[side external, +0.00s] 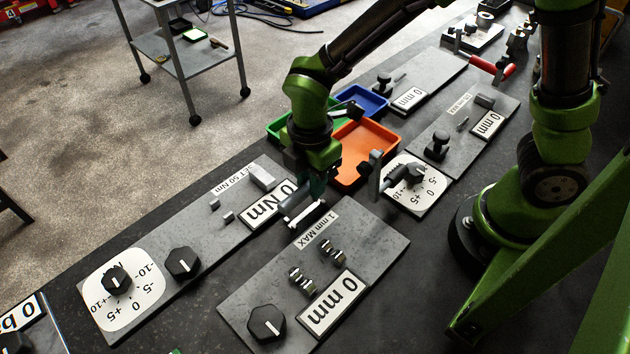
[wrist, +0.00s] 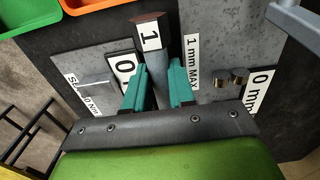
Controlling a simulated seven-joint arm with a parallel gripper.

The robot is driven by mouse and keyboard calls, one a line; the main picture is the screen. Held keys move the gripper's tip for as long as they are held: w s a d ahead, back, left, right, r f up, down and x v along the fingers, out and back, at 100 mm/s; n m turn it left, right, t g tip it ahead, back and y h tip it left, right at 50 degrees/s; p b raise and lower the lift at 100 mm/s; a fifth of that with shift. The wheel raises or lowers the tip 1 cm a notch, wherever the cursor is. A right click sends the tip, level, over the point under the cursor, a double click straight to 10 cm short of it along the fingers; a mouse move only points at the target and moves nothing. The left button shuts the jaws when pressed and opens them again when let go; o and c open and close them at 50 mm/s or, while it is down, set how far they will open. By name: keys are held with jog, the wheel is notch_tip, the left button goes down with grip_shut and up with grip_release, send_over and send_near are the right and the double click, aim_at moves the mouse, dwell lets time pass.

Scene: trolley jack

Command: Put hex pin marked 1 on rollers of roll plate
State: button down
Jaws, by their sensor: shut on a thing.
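My gripper (side external: 301,200) is shut on the hex pin marked 1 (side external: 308,214). In the wrist view the pin (wrist: 152,40) shows between my teal fingers (wrist: 158,78), with a white label "1" and a dark reddish end. The roll plate (side external: 379,236) is a grey board marked "1 mm MAX" and "0 mm". Its rollers (side external: 301,281) are two metal pairs in the middle of the board. They also show in the wrist view (wrist: 230,78), right of the pin. The pin is above the plate's far-left edge, apart from the rollers. My fingers hide part of it.
A black hex knob (side external: 266,323) stands at the plate's near corner. A neighbouring "Nm" plate (side external: 205,240) with small pins lies to the left. An orange bin (side external: 365,148), a green bin and a blue bin (side external: 362,99) stand behind my gripper.

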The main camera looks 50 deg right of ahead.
aim_at(311, 209)
jog(key=shift+f, duration=2.1)
jog(key=shift+f, duration=0.1)
jog(key=c, duration=0.9)
grip_release()
jog(key=shift+f, duration=0.15)
jog(key=shift+c, duration=0.2)
